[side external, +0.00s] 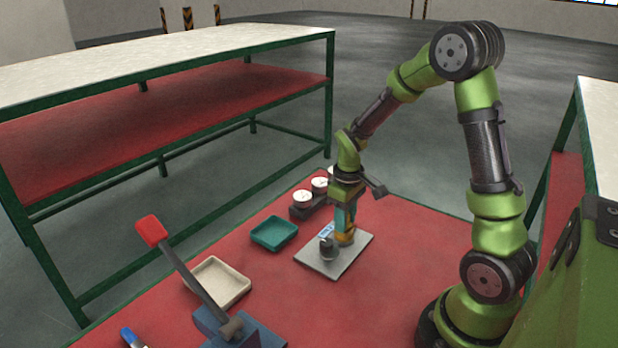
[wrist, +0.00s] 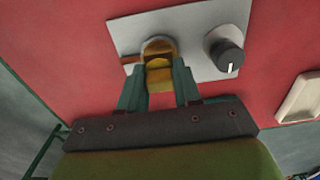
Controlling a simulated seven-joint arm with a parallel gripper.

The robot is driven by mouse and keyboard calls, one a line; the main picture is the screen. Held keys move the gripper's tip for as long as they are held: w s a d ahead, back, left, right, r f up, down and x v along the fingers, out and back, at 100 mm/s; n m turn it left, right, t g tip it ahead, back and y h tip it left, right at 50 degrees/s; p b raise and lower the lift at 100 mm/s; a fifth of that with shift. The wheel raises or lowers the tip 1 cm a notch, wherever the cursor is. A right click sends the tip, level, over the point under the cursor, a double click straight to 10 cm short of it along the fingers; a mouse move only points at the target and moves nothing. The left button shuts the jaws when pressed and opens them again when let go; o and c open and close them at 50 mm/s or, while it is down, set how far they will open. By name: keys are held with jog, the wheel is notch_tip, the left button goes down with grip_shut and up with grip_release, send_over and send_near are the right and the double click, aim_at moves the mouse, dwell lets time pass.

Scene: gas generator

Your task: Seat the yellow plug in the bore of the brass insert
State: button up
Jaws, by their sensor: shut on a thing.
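My gripper (wrist: 159,88) is shut on the yellow plug (wrist: 160,76), with one teal finger on each side of it. The brass insert (wrist: 157,46) stands on a grey plate (wrist: 190,27), right beyond the plug in the wrist view. The plug overlaps the near side of the insert there, and the bore is mostly hidden. In the side view my gripper (side external: 345,216) points down over the grey plate (side external: 354,255), with the brass insert (side external: 345,239) directly under the fingers. I cannot tell whether the plug's tip is inside the bore.
A dark knob (wrist: 229,54) stands on the plate beside the insert. A teal tray (side external: 274,234), a cream tray (side external: 222,281) and a blue device with a red-ended lever (side external: 200,284) stand to the left. White-topped round items (side external: 303,197) stand behind. The red surface right of the plate is clear.

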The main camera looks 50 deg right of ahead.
jog(key=shift+f, duration=0.2)
jog(key=o, duration=1.1)
jog(key=shift+r, duration=0.1)
notch_tip(320, 180, up, 17)
jog(key=shift+f, duration=0.1)
jog(key=s+a+r+m+t, duration=0.1)
jog(key=s+a+t, duration=0.1)
jog(key=a, duration=0.3)
jog(key=s+a+m+t+y, duration=0.1)
jog(key=s+a+t, duration=0.1)
jog(key=s+a, duration=0.2)
jog(key=s+a+r+m+t+y, duration=0.1)
jog(key=s+a+m+t, duration=0.1)
jog(key=a, duration=0.4)
jog(key=shift+s+a+r+t, duration=0.1)
jog(key=shift+s+r+t, duration=0.25)
jog(key=shift+s+t, duration=0.3)
